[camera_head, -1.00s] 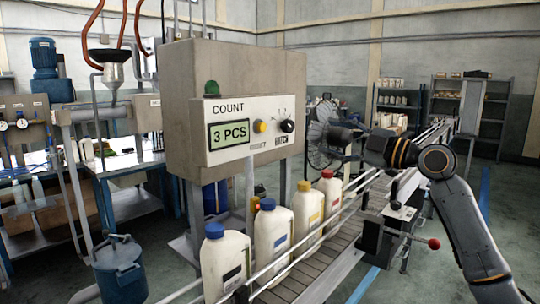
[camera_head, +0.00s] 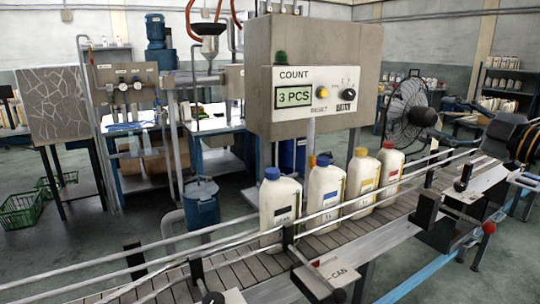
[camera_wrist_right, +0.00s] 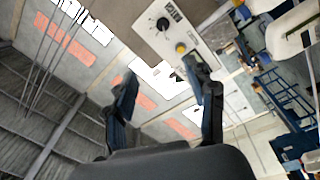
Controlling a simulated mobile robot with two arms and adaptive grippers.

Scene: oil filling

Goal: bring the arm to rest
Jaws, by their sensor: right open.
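My right arm (camera_head: 505,135) comes in from the right edge in the head view. Its gripper (camera_head: 425,117) points left, in front of the fan and right of the counter box, with nothing in it. In the right wrist view the two dark fingers (camera_wrist_right: 168,95) stand wide apart, with the control panel (camera_wrist_right: 188,35) beyond them. The counter box (camera_head: 312,75) has a display (camera_head: 293,96) reading 3 PCS, a yellow button (camera_head: 322,93) and a dark knob (camera_head: 348,94). My left gripper is not in view.
Several white bottles with blue, yellow and red caps, one of them the front bottle (camera_head: 281,208), stand upright on the conveyor (camera_head: 225,280) between rails. A red-knobbed lever (camera_head: 488,228) is at the right. A fan (camera_head: 408,108) stands behind. Green baskets (camera_head: 22,210) lie on the left floor.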

